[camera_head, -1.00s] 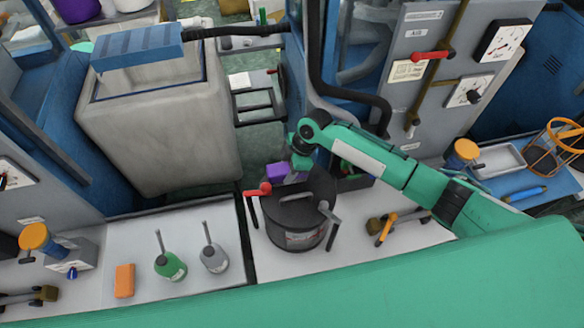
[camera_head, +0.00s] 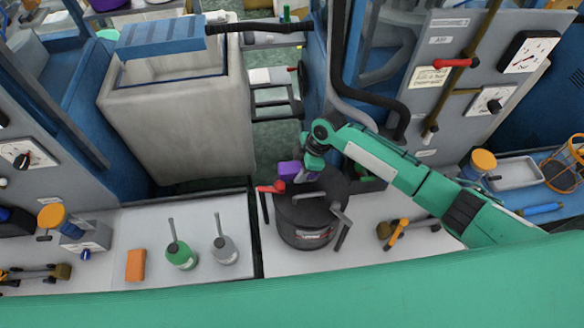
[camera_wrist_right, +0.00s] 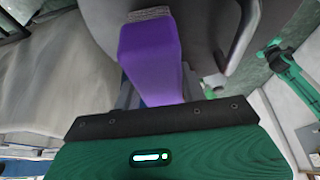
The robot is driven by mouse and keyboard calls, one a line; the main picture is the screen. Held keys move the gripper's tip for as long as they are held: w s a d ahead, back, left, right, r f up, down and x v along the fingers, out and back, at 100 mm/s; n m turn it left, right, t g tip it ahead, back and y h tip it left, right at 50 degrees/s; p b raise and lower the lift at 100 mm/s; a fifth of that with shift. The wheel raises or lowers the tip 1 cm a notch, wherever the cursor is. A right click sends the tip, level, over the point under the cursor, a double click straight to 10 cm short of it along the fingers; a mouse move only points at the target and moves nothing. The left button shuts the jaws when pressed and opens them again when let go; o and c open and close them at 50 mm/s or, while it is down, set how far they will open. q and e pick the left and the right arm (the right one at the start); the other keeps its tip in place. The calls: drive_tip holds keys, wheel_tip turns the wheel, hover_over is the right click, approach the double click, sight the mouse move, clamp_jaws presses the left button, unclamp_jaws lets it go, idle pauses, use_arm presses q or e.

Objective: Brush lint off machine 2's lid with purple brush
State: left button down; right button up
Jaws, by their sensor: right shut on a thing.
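The purple brush (camera_head: 289,169) is held by my right gripper (camera_head: 308,172), over the back-left part of a dark round lid (camera_head: 318,195). The lid tops a dark pot-like machine (camera_head: 305,235) with a red-tipped handle (camera_head: 272,187) on its left. In the right wrist view the purple brush (camera_wrist_right: 150,60) points away from the gripper, its grey bristle end at the dark lid surface (camera_wrist_right: 195,25). I cannot tell whether the bristles touch the lid. No lint can be made out. My left gripper is not in view.
A green oil can (camera_head: 181,256), a grey can (camera_head: 225,252) and an orange block (camera_head: 136,265) stand on the white counter to the left. An orange-handled valve (camera_head: 398,232) lies right of the pot. A large grey bin (camera_head: 180,125) stands behind.

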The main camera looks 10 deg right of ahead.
drive_tip(key=shift+w+d+r+p, duration=0.1)
drive_tip(key=shift+d+p, duration=0.35)
drive_tip(key=shift+d, duration=3.95)
drive_tip(key=shift+r, duration=0.15)
wheel_tip(320, 180, up, 3)
drive_tip(key=p, duration=0.2)
drive_tip(key=shift+r+p, duration=0.1)
drive_tip(key=shift+p, duration=0.25)
drive_tip(key=shift+r, duration=0.25)
wheel_tip(320, 180, up, 2)
drive_tip(key=shift+r, duration=0.1)
drive_tip(key=shift+r, duration=1.45)
